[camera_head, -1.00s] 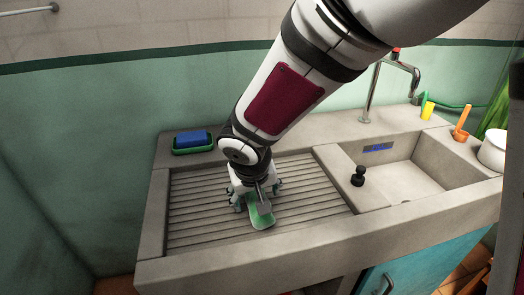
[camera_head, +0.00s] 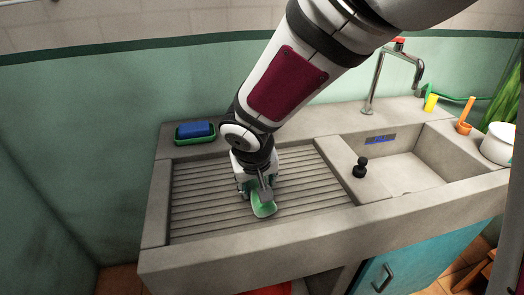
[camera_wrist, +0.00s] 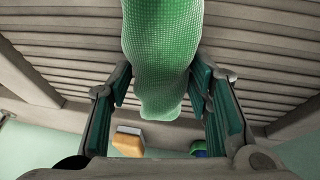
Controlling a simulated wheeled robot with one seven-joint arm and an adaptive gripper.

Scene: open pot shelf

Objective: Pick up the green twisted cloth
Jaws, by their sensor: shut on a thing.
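The green twisted cloth (camera_head: 264,208) is over the ribbed drainboard in the head view, partly hidden by my gripper (camera_head: 257,190). In the wrist view the textured green cloth (camera_wrist: 160,50) hangs down from the top edge between the two fingers of my gripper (camera_wrist: 160,88). The fingers flank the cloth and are shut on it. I cannot tell whether the cloth still touches the drainboard.
The ribbed drainboard (camera_head: 205,208) is otherwise clear. A blue sponge (camera_head: 195,129) sits in a green dish at the back left. The sink basin (camera_head: 405,180), with a black plug (camera_head: 360,167), is on the right, below the tap (camera_head: 370,85). A white pot (camera_head: 498,145) stands far right.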

